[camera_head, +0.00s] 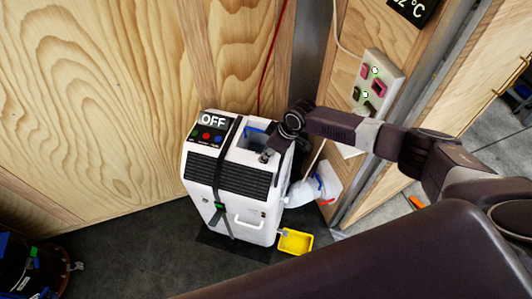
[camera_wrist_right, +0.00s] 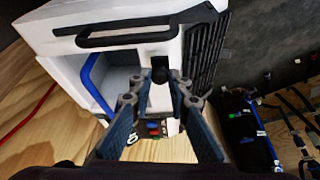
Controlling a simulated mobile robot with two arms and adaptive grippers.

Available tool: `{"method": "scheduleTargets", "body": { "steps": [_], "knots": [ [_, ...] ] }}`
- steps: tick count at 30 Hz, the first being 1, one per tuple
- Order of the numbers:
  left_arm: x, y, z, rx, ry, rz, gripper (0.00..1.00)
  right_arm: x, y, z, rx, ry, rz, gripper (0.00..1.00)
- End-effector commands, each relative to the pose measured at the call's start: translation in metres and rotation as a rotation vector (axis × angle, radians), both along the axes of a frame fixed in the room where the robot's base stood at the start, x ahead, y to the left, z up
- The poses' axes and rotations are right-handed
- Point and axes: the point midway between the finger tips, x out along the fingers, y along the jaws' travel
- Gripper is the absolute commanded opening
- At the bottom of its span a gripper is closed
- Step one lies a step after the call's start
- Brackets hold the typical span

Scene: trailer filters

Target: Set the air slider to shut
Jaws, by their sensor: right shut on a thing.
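A white machine (camera_head: 196,168) with black vents and a display (camera_head: 213,119) reading OFF stands on the dark floor. My right gripper (camera_head: 267,153) reaches down to its top right part, beside an open blue-edged compartment. In the right wrist view, the right gripper (camera_wrist_right: 163,82) has its fingertips closed about a small dark knob (camera_wrist_right: 159,68), which looks like the air slider. The fingers partly cover the knob, and its slot and end marks cannot be made out. My left gripper is not in view.
A yellow tray (camera_head: 295,241) lies at the machine's foot on the right. A wall panel with coloured switches (camera_head: 393,90) is above right. Bare floor lies in front.

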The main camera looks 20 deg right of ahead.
Motion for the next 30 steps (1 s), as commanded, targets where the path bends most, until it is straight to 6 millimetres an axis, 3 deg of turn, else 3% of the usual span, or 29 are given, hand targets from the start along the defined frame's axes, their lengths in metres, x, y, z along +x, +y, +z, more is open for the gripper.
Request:
{"method": "scheduleTargets", "body": {
  "steps": [8, 19, 30],
  "knots": [
    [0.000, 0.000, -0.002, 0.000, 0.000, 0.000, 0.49, 0.002, 0.003, -0.001, 0.001, -0.001, 0.000, 0.00],
    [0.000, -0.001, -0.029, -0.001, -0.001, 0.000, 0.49, 0.036, 0.050, -0.001, 0.003, -0.004, 0.001, 0.00],
    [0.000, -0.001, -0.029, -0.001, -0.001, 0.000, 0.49, 0.039, 0.054, 0.002, 0.004, -0.006, 0.001, 0.00]
  ]
}}
